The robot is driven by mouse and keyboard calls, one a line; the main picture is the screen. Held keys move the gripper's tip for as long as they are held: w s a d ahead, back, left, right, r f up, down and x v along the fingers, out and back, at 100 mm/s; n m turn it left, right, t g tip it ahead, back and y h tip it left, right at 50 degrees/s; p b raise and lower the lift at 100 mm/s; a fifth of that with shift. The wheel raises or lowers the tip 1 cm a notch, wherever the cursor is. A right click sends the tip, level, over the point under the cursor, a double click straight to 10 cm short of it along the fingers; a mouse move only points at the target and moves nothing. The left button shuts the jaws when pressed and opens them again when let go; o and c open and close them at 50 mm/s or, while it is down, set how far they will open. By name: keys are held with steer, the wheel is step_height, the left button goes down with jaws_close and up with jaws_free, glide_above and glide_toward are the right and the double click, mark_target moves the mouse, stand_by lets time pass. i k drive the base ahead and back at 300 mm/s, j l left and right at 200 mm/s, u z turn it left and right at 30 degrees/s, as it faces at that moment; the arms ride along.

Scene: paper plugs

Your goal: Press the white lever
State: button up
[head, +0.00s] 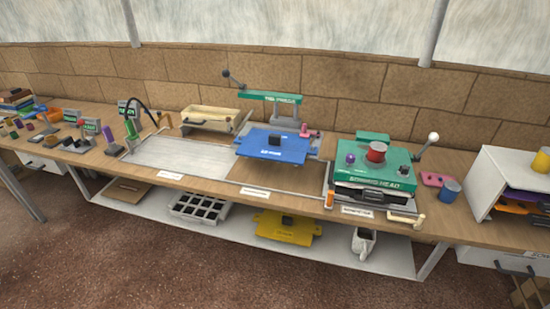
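A lever with a white ball knob (433,137) stands at the right side of the green machine (372,163) in the head view. Its thin dark arm leans up and to the right from the machine, with the knob at the top. The machine's green body carries a red round part (376,152) and a purple knob (350,159). A second lever with a dark ball knob (226,73) rises behind the blue plate (272,145). My gripper is not in view.
The machines stand on a long wooden bench (300,190). A white shelf unit (489,185) and a blue cup (450,190) stand right of the lever. A cream handle (420,221) sits at the bench's front edge. The brown floor (150,265) in front is clear.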

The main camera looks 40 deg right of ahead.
mark_target(433, 136)
steer(key=l+z, duration=0.15)
steer(key=z, duration=0.5)
steer(key=i+l+z, duration=0.6)
steer(key=i, duration=0.25)
steer(key=i+l, duration=0.2)
steer(key=i, duration=0.3)
steer(key=j+u, duration=0.1)
steer(key=u, duration=0.65)
